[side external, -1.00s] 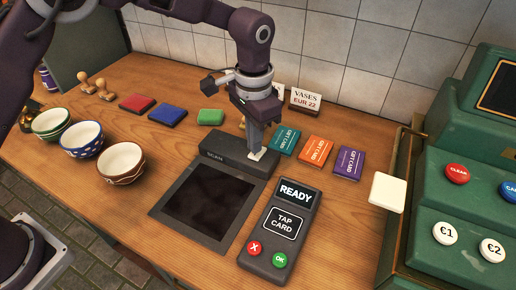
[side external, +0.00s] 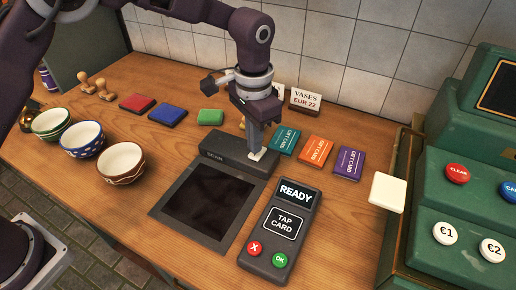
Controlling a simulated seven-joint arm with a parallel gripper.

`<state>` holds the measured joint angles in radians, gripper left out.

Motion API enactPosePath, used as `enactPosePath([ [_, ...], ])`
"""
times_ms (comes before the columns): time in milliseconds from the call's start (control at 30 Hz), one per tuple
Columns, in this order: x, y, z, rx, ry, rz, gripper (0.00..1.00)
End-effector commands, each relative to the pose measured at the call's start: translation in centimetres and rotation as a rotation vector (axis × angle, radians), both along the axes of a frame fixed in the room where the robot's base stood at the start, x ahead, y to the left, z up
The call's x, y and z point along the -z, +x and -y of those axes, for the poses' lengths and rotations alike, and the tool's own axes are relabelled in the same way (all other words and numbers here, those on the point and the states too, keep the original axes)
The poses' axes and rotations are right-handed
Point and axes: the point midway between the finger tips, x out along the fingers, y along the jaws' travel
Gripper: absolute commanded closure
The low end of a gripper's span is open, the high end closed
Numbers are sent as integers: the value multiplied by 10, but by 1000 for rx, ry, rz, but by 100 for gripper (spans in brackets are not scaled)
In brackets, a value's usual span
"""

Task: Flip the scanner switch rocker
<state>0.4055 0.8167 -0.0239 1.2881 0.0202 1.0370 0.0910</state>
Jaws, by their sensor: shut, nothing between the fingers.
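The scanner (side external: 205,195) lies on the wooden counter, a dark flat pane with a raised dark bar (side external: 226,156) along its back edge. A small white rocker switch (side external: 258,155) sits at the right end of that bar. My gripper (side external: 255,148) is shut and points down from above. Its fingertips are at the rocker, touching it or just above it; I cannot tell which. The fingers hide part of the rocker, and its tilt is too small to make out.
A card reader (side external: 280,228) showing READY stands right of the scanner. Gift cards (side external: 315,150) lie behind it, near a VASES price sign (side external: 305,101). Bowls (side external: 121,162) and ink pads (side external: 167,115) are at left. A green cash register (side external: 465,200) fills the right side.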

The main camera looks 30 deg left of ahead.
Motion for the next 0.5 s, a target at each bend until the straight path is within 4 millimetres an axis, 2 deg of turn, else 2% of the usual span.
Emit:
enactPosePath([
  [500,6,0,0,0,0,-1,100],
])
